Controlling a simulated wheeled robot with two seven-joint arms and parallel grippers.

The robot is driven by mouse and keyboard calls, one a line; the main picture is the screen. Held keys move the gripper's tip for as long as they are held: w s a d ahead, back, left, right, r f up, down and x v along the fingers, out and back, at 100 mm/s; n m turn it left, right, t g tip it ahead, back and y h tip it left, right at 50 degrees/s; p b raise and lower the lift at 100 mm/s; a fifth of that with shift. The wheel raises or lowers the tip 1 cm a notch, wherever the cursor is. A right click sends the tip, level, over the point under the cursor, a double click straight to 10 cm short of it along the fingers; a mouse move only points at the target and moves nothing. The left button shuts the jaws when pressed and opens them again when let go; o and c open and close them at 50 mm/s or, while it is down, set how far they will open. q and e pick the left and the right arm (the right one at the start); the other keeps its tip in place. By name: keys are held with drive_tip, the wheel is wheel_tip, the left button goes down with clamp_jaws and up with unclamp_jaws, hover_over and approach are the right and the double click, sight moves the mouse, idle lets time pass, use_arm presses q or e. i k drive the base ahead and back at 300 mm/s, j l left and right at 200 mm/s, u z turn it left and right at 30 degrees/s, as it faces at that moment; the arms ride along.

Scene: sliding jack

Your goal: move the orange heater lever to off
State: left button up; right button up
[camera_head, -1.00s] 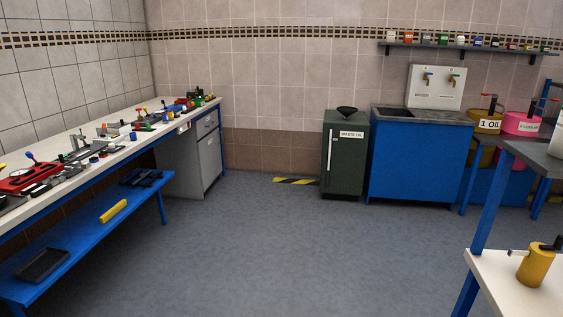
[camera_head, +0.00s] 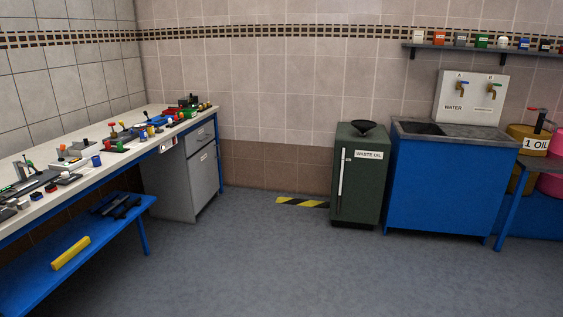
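No lever that I can clearly identify as the orange heater lever shows. Several small devices with coloured knobs and levers stand on the long white-topped workbench (camera_head: 112,166) at the left, too small to tell apart surely. One device with a red knob (camera_head: 111,125) stands near the middle of the bench, and a red device (camera_head: 180,111) stands near its far end. A small white plate (camera_head: 167,146) is on the bench's front edge. Neither of my grippers is in view.
A grey cabinet (camera_head: 205,172) stands under the bench's far end. A yellow bar (camera_head: 70,253) lies on the blue lower shelf (camera_head: 110,235). A green waste oil bin (camera_head: 357,185) and blue sink unit (camera_head: 442,188) stand along the back wall. The floor (camera_head: 270,260) ahead is clear.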

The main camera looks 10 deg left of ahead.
sight(62, 148)
drive_tip(key=i+u, duration=0.3)
drive_tip(key=i, duration=0.15)
drive_tip(key=i+l+u, duration=0.15)
drive_tip(key=i+u, duration=0.15)
drive_tip(key=i+l+u, duration=0.3)
drive_tip(key=i, duration=0.2)
drive_tip(key=i+l+u, duration=0.15)
drive_tip(key=i+u, duration=0.25)
drive_tip(key=i+l+u, duration=0.25)
drive_tip(key=u, duration=0.15)
drive_tip(key=i+l+u, duration=0.5)
drive_tip(key=l+u, duration=0.3)
